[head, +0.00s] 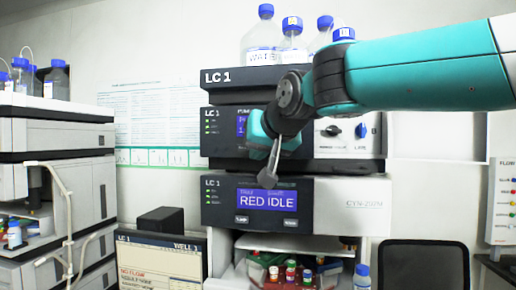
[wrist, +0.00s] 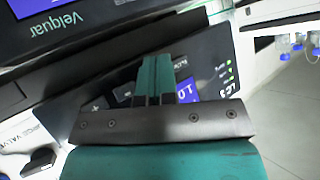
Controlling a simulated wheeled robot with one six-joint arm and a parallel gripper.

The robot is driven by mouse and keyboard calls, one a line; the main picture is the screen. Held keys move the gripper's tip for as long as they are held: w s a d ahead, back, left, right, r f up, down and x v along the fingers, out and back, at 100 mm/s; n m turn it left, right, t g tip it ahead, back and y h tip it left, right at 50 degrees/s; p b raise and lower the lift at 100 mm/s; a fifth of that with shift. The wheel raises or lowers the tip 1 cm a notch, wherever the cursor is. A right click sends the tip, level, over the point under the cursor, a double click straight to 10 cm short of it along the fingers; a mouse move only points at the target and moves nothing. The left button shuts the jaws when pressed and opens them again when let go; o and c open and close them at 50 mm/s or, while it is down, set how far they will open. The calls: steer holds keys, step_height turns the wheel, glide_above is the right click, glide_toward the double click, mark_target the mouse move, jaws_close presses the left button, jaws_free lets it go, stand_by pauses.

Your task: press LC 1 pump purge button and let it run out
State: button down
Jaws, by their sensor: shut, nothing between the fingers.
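The LC 1 pump module (head: 222,145) is the dark-fronted unit in the middle of the stack in the head view. Its blue display (head: 242,124) is partly covered by my arm. In the wrist view the dark panel (wrist: 213,64) shows tilted and turned over, with green lights and part of a blue display (wrist: 186,91). My gripper (wrist: 154,60) is shut and empty, its teal fingers together in front of this panel. Whether the fingertips touch it I cannot tell. I cannot make out the purge button; my fingers and arm hide part of the panel.
Below is a module with a blue RED IDLE display (head: 267,200) and two small buttons. Knobs (head: 361,131) sit right of the pump panel. Capped bottles (head: 262,42) stand on top. A NO FLOW monitor (head: 160,262) stands lower left; another instrument stack (head: 50,135) is far left.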

steer(key=shift+s+a+b, duration=0.2)
steer(key=shift+s+b, duration=0.2)
steer(key=shift+s, duration=0.4)
steer(key=s+b, duration=0.1)
steer(key=s, duration=0.1)
steer(key=s+a, duration=0.1)
steer(key=s, duration=0.2)
steer(key=shift+a+b, duration=0.15)
steer(key=shift+b, duration=0.2)
stand_by(0.5)
